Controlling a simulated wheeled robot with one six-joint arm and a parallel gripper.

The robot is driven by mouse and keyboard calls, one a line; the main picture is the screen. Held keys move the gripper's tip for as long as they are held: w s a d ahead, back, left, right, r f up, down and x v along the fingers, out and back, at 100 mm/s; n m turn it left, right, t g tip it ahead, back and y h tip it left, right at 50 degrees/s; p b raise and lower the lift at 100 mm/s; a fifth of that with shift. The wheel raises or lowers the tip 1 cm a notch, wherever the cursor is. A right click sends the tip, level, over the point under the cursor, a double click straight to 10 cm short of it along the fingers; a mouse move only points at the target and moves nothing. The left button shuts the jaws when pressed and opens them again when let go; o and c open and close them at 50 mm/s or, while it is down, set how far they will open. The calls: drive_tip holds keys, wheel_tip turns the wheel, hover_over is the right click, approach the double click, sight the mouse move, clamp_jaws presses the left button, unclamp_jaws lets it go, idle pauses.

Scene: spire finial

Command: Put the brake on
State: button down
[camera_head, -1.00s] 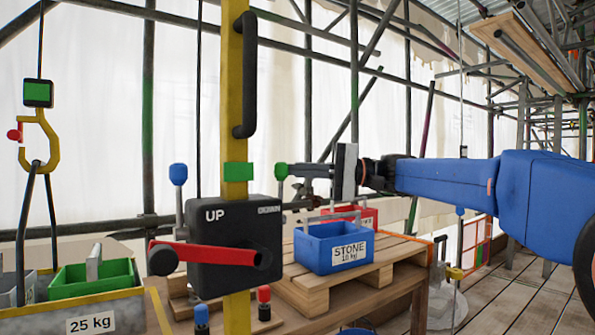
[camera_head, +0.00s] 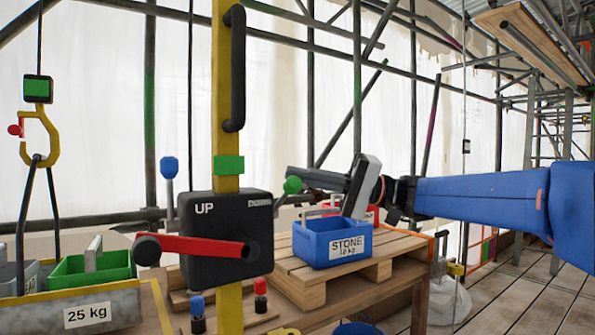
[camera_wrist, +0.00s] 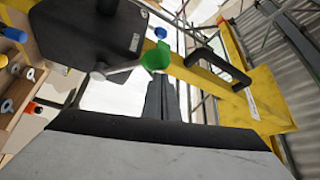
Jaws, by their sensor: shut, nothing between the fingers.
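A black winch box (camera_head: 226,238) marked UP and DOWN sits on a yellow post, with a red crank (camera_head: 197,246) on its front. A lever with a green knob (camera_head: 292,185) leans out to the right of the box. A lever with a blue knob (camera_head: 169,166) stands nearly upright on the left. Which lever is the brake is not labelled in view. My gripper (camera_head: 294,172) is shut and empty, its fingertips at the green knob. In the wrist view the green knob (camera_wrist: 156,57) is just beyond the fingertips (camera_wrist: 163,82); contact is not clear.
A black handle (camera_head: 236,68) and a green block (camera_head: 229,165) are on the yellow post (camera_head: 227,110). A blue STONE bin (camera_head: 334,246) stands on a pallet below my gripper. A yellow hook (camera_head: 41,137) hangs at left over a 25 kg tray (camera_head: 90,314).

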drive_tip(key=shift+s+d+f, duration=0.1)
drive_tip(key=shift+s+f, duration=0.15)
drive_tip(key=shift+f, duration=0.1)
drive_tip(key=shift+s+f, duration=0.15)
drive_tip(key=shift+f, duration=0.1)
idle(0.3)
wheel_tip(320, 180, up, 3)
drive_tip(key=w, duration=0.3)
drive_tip(key=w+f+v, duration=0.1)
drive_tip(key=v, duration=0.8)
drive_tip(key=shift+f, duration=0.3)
drive_tip(key=shift+w+a, duration=0.1)
drive_tip(key=shift+a, duration=0.15)
